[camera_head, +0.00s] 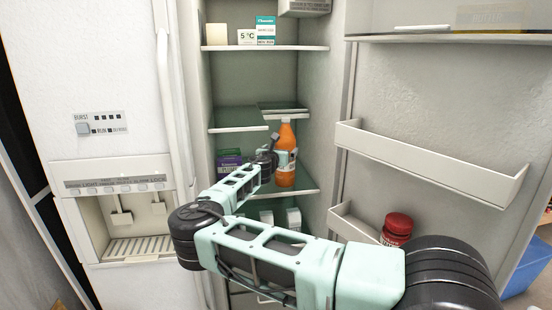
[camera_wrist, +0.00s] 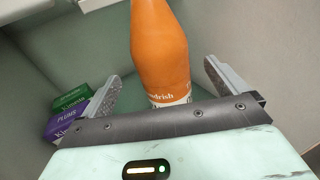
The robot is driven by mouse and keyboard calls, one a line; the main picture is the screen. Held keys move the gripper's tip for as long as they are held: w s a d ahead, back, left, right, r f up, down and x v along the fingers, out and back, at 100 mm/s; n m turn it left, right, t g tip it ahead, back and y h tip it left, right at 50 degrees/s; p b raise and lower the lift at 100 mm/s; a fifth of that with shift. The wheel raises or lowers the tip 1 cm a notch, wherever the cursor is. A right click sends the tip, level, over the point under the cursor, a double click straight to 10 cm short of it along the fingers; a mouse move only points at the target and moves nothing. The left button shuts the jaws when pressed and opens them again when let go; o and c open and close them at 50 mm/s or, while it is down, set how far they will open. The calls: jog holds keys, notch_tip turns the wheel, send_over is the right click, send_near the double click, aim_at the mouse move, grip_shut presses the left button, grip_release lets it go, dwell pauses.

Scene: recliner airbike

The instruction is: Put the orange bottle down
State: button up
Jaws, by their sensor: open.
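The orange bottle (camera_head: 286,150) stands upright on a middle fridge shelf (camera_head: 307,189), near the right inner wall. In the wrist view the orange bottle (camera_wrist: 160,50) fills the upper middle, with a white label low on its body; its top is cut off. My gripper (camera_head: 281,158) reaches into the fridge at the bottle. In the wrist view my gripper (camera_wrist: 162,88) is open, with one finger on each side of the bottle and visible gaps between fingers and bottle.
Purple and green boxes (camera_wrist: 70,121) stand left of the bottle on the shelf. A jar with a red lid (camera_head: 398,224) sits in the lower rack of the open fridge door (camera_head: 430,160). Small boxes (camera_head: 265,30) stand on the shelf above. My arm spans the doorway.

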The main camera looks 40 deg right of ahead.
jog(key=s+a+f+m+g+y, duration=0.2)
jog(key=s+a+f+m+g, duration=0.1)
jog(key=s+f+m, duration=0.3)
jog(key=s+a+f+m+g+y, duration=0.25)
jog(key=s+a+f+m, duration=0.2)
jog(key=s, duration=0.35)
jog(key=s+a+f+m+g+y, duration=0.1)
jog(key=s+a+f+m+y, duration=0.15)
jog(key=a, duration=0.45)
jog(key=s+a+f+m+g+y, duration=0.1)
jog(key=s+a+f+y, duration=0.15)
jog(key=a, duration=0.45)
jog(key=s+a+r+m+g+y, duration=0.1)
jog(key=s+a+r+y, duration=0.3)
jog(key=a, duration=0.7)
jog(key=s+a+r+m+y, duration=0.1)
jog(key=s+a+r+m, duration=0.1)
jog(key=s+a, duration=0.65)
jog(key=s+a+r, duration=0.5)
jog(key=s+a, duration=0.1)
jog(key=s, duration=0.2)
jog(key=s+a+r+y, duration=0.1)
jog(key=s+a+r, duration=0.4)
jog(key=s, duration=0.3)
jog(key=shift+a+r+n+b, duration=0.3)
jog(key=shift+a+n+b, duration=0.1)
jog(key=shift+a+b, duration=0.05)
